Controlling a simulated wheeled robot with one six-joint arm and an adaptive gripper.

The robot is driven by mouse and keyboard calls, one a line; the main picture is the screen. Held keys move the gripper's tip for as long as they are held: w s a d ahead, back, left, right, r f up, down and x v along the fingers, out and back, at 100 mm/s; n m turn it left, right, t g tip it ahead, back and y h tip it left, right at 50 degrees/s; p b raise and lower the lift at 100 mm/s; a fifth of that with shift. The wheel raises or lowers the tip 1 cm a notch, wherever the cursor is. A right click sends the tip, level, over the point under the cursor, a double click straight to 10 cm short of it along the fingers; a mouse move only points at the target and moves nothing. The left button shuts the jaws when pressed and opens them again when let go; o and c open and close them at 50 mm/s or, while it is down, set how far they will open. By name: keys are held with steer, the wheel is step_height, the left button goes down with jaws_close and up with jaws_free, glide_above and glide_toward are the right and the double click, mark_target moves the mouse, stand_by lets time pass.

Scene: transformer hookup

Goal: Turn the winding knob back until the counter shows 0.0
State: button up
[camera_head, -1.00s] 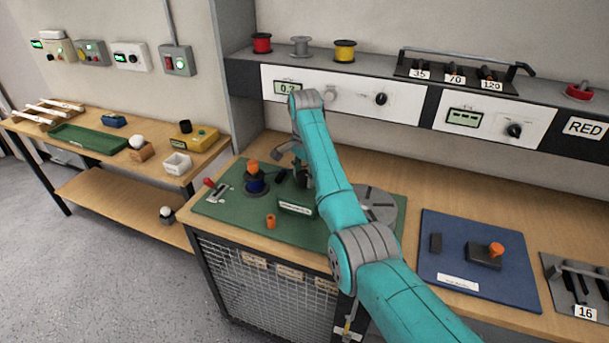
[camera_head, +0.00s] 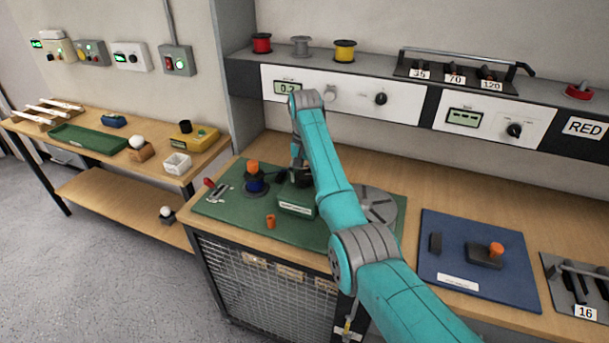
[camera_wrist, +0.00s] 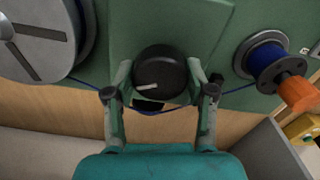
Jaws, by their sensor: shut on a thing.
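The winding knob (camera_wrist: 160,68) is round and black with a white pointer line, in the middle of the wrist view. My gripper (camera_wrist: 161,84) is shut on it, one finger at each side. The pointer line slants slightly down to the left. In the head view my gripper (camera_head: 299,163) is at the back of the green board, and my arm hides the knob there. The counter (camera_head: 286,87) is a small display on the white panel. It seems to read 0.2, its last digit partly covered by my arm.
A blue-wire spool (camera_wrist: 267,60) with an orange handle (camera_wrist: 298,93) stands to the right in the wrist view. A grey slotted disc (camera_wrist: 35,40) is to the left, and blue wire runs between them. A labelled green block (camera_head: 297,197) stands on the green board (camera_head: 310,233).

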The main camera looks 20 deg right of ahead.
steer(key=n, duration=0.4)
steer(key=shift+f+n, duration=0.1)
steer(key=shift+n, duration=0.2)
steer(key=n, duration=0.4)
steer(key=shift+n, duration=0.3)
steer(key=o, duration=1.2)
steer(key=shift+c, duration=0.2)
